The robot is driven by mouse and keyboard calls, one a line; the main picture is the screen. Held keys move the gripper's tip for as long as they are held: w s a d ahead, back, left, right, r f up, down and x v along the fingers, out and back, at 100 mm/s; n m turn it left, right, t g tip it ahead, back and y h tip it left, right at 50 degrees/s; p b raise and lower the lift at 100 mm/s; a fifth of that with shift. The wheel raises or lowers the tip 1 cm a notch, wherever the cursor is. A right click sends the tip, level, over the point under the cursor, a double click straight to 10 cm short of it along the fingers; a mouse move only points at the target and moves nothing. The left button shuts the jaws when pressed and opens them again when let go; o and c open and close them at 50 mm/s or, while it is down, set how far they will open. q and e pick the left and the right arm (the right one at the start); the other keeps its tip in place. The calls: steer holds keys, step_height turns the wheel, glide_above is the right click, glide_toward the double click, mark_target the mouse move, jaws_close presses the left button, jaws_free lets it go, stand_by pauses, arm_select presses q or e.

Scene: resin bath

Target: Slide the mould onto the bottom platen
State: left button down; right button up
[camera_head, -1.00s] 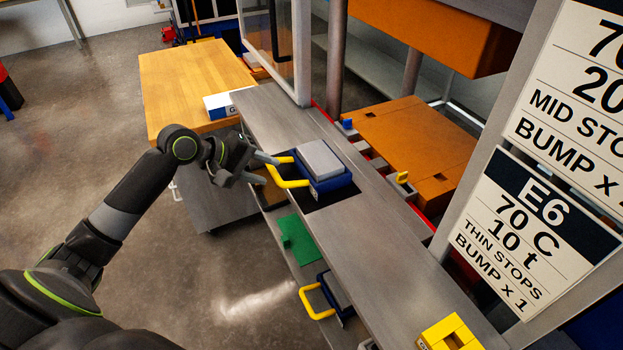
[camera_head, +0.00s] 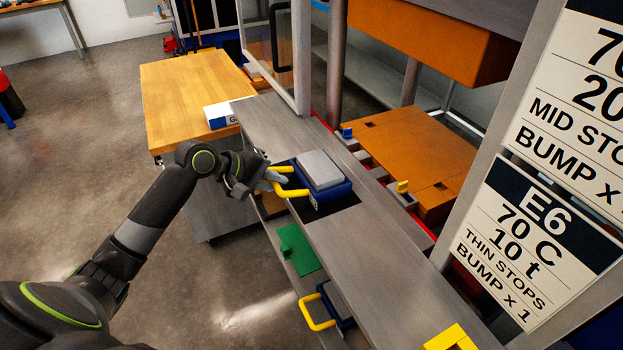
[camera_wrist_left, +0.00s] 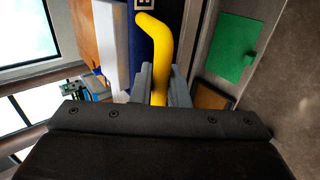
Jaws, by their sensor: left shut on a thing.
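The mould (camera_head: 330,188) is a blue block with a grey top plate and a yellow U-shaped handle (camera_head: 291,193). It lies on the grey metal shelf in front of the press, partly on a dark patch. My left gripper (camera_head: 276,178) is shut on the handle, at its left side. In the left wrist view the yellow handle (camera_wrist_left: 157,60) stands between the fingers, with the mould's blue side behind it. The bottom platen (camera_head: 405,150) is the orange slab right of the shelf, inside the press; its top looks clear. My right gripper is not in view.
Small grey blocks and a yellow piece (camera_head: 402,187) sit between shelf and platen. An orange upper block (camera_head: 430,40) hangs above. A second yellow-handled mould (camera_head: 318,310) lies lower down near a green plate (camera_head: 298,249). A wooden-topped cart (camera_head: 195,85) stands at the left.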

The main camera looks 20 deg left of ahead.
mark_target(328, 163)
arm_select(q)
steer(key=shift+w, duration=0.1)
steer(key=shift+w+d+p, duration=0.25)
steer(key=shift+w+d, duration=1.1)
steer(key=shift+w, duration=0.2)
steer(key=shift+w+d+p, duration=0.25)
steer(key=shift+w+d, duration=1.1)
steer(key=shift+w, duration=0.2)
steer(key=shift+w+d+r, duration=0.1)
steer(key=shift+w+d, duration=0.45)
steer(key=shift+w, duration=0.05)
steer(key=shift+w+d, duration=1.4)
steer(key=shift+w, duration=0.25)
steer(key=shift+w+d, duration=0.85)
steer(key=shift+w, duration=0.15)
